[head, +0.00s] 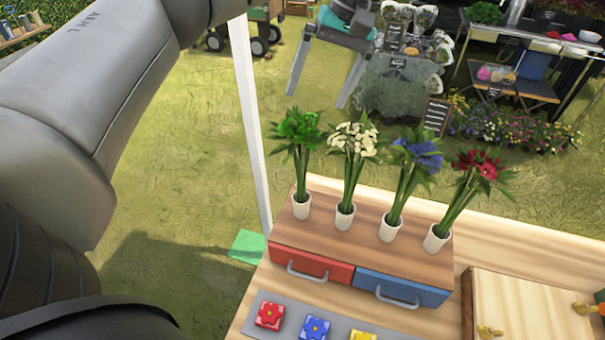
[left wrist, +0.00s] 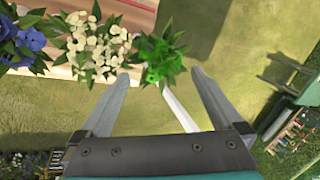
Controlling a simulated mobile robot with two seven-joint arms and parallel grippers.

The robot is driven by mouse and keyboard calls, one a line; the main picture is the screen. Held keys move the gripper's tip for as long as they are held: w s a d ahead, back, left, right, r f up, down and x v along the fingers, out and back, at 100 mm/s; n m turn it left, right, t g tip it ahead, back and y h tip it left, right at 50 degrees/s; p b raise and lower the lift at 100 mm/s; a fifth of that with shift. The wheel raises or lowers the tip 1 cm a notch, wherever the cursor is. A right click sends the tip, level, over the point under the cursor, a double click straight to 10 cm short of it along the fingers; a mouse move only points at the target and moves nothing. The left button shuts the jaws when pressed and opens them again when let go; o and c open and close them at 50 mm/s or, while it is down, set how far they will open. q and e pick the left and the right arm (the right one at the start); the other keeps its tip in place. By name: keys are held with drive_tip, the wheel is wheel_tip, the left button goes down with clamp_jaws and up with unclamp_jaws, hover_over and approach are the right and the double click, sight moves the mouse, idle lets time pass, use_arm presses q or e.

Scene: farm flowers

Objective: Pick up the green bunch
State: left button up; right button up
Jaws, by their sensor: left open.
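The green bunch (head: 298,127) stands in a small white pot (head: 301,207) at the left end of a row on a wooden drawer box. My left gripper (head: 317,100) is open and empty, its fingers pointing down, appearing just above the green leaves in the head view. In the left wrist view, the green bunch (left wrist: 160,58) shows just beyond and between the spread fingertips (left wrist: 161,73). The fingers look apart from the leaves. The pot is hidden in that view. My right gripper is not in view.
White flowers (head: 354,138), blue flowers (head: 418,150) and red flowers (head: 484,164) stand in pots to the right. The box has a red drawer (head: 312,266) and a blue drawer (head: 400,291). A white pole (head: 252,130) rises left of the box. Grass lies beyond.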

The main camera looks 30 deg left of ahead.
sight(302, 137)
use_arm(q)
drive_tip(key=x, duration=0.6)
drive_tip(key=shift+f+p, duration=0.1)
drive_tip(key=shift+p, duration=0.25)
drive_tip(key=x, duration=0.2)
drive_tip(key=p+x, duration=0.1)
drive_tip(key=x, duration=0.1)
drive_tip(key=shift+w+d+f, duration=0.1)
drive_tip(key=shift+w+f, duration=0.05)
drive_tip(key=shift+w, duration=0.05)
drive_tip(key=shift+s+f, duration=0.1)
drive_tip(key=shift+f, duration=0.4)
clamp_jaws()
